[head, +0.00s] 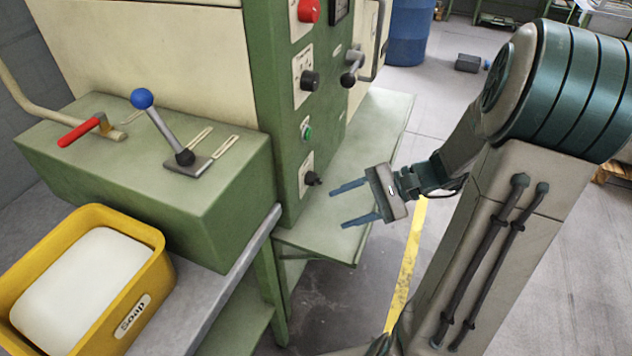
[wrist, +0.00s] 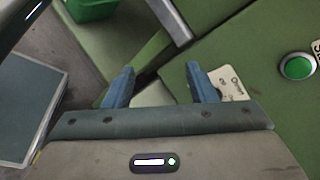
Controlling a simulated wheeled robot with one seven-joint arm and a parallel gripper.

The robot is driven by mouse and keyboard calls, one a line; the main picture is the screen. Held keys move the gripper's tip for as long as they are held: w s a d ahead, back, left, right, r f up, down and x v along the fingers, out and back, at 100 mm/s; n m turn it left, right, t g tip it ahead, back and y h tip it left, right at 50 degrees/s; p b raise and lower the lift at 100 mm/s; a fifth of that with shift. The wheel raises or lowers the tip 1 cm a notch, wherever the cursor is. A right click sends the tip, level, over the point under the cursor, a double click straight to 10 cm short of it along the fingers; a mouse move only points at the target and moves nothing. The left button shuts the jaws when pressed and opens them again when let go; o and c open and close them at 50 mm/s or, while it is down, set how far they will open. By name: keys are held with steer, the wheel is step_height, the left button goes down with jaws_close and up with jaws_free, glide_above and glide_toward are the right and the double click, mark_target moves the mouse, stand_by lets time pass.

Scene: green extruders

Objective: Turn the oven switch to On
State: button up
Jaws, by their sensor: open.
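The green and cream machine has a front panel with several controls. A small black switch (head: 312,179) on a white label plate sits lowest on the panel, below a green button (head: 306,132). A larger black knob (head: 310,80) sits higher on another plate. The labels are too small to read, so I cannot tell which is the oven switch. My gripper (head: 340,207) is open and empty, a little right of the lowest switch, with its fingers pointing left toward the panel. In the wrist view, a white label plate (wrist: 230,84) shows partly behind the right finger; its switch is hidden.
A green shelf (head: 376,135) juts out beside the panel. A blue-knobbed lever (head: 165,125) and a yellow soap bin (head: 150,262) are at left. Open floor lies beyond my arm.

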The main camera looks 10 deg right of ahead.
steer(key=w+d+f+m+t+y+b, duration=0.3)
steer(key=w+d+f+m+t+b, duration=0.15)
steer(key=d+t, duration=0.35)
glide_toward(314, 179)
steer(key=w+x, duration=0.1)
steer(key=x, duration=0.7)
steer(key=shift+d+f+m+g, duration=0.15)
steer(key=shift+f+m+g, duration=0.2)
steer(key=shift+f, duration=0.2)
steer(key=shift+w, duration=0.1)
steer(key=c, duration=1)
